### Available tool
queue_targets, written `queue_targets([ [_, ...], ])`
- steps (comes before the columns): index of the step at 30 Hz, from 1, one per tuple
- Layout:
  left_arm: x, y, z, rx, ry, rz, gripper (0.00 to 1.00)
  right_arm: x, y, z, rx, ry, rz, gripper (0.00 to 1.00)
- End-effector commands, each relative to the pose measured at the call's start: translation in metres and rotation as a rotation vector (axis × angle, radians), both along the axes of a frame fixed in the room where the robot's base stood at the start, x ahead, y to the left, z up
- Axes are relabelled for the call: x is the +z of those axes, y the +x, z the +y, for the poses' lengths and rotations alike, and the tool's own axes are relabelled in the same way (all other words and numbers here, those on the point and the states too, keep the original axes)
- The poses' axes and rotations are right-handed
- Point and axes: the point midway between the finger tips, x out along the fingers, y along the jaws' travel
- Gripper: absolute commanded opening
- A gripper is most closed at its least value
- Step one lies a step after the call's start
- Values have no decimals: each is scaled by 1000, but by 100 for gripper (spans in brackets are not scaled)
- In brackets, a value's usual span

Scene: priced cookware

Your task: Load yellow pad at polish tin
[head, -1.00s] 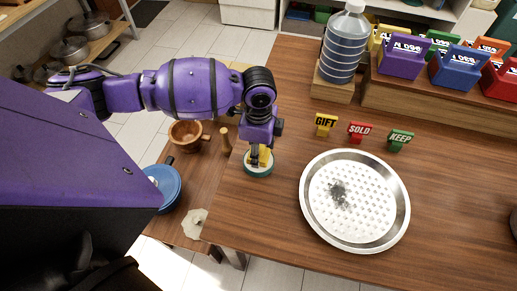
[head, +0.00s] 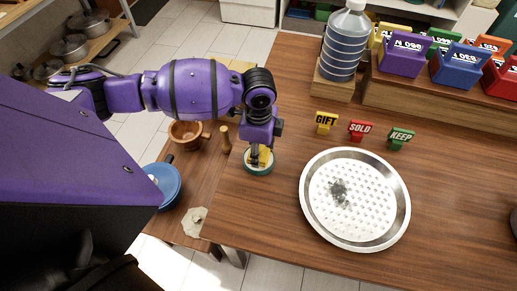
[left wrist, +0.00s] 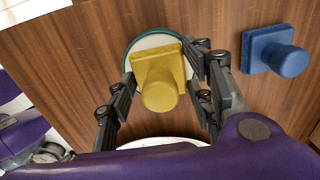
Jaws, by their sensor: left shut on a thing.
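My left gripper (head: 261,152) is shut on the yellow pad (left wrist: 158,72), a square block with a round knob. In the head view, a bit of the yellow pad (head: 264,157) shows between the fingers. The polish tin (head: 258,169), round with a green rim and pale inside, sits near the table's left edge. The tin's rim (left wrist: 127,58) shows around the pad in the left wrist view. The pad is over the tin; whether it touches the inside I cannot tell. My right gripper is not in view.
A blue pad (left wrist: 276,50) lies beside the tin in the left wrist view. A round steel tray (head: 401,222) with a perforated middle and a dark smudge lies to the right. GIFT (head: 325,123), SOLD (head: 361,130) and KEEP (head: 400,138) signs stand behind it. A large bottle (head: 342,45) stands at the back.

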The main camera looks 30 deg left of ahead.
Motion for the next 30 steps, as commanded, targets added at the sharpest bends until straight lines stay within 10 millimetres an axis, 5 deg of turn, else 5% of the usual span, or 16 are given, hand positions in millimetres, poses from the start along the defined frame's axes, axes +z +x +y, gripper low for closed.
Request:
queue_targets([
  [30,-1,0,0,0,0,1,27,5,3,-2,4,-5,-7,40],
])
